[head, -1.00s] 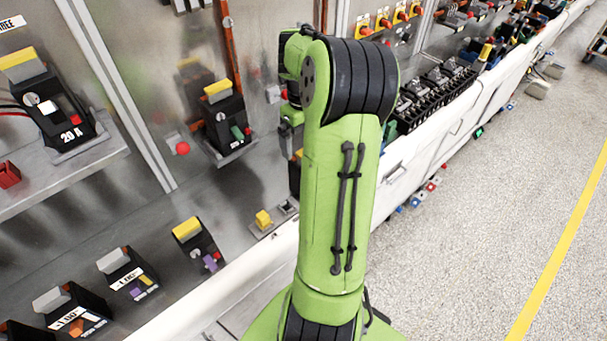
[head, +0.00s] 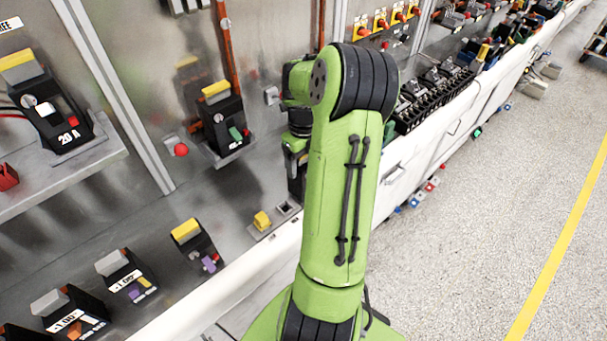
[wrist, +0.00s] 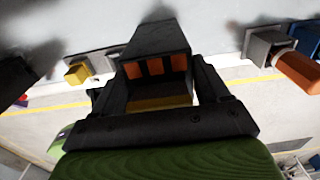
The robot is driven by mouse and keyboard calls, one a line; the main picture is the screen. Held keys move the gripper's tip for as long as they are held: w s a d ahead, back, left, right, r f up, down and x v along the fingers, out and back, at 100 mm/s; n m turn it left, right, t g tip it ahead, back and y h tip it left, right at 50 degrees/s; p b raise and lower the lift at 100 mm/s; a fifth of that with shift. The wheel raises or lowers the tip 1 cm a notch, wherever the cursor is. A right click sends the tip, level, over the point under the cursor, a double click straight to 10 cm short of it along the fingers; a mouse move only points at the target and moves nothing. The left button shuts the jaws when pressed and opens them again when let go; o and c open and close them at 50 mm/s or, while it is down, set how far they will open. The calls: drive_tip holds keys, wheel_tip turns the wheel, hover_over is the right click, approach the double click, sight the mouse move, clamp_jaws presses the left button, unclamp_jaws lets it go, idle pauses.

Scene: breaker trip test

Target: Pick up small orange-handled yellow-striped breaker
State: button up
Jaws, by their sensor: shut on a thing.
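The breaker (wrist: 157,55) is a black block with orange parts and a yellow stripe along its lower edge. It shows in the wrist view between the dark fingers of my gripper (wrist: 158,88). My gripper is shut on it. The pale surface and floor show behind it, but whether the breaker still touches anything below is hard to tell. In the head view my gripper (head: 297,165) is small, beside the panel and largely hidden by my green arm. The breaker cannot be made out clearly there.
A black breaker with a yellow top (head: 222,120) is on the panel left of my arm. Several others lie along the lower ledge, including one with a yellow top (head: 190,235). A small yellow block (head: 262,221) sits near my gripper.

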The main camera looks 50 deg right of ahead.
clamp_jaws()
wheel_tip(320, 180, up, 10)
drive_tip(key=shift+r+p, duration=0.1)
drive_tip(key=shift+p, duration=0.25)
idle(0.6)
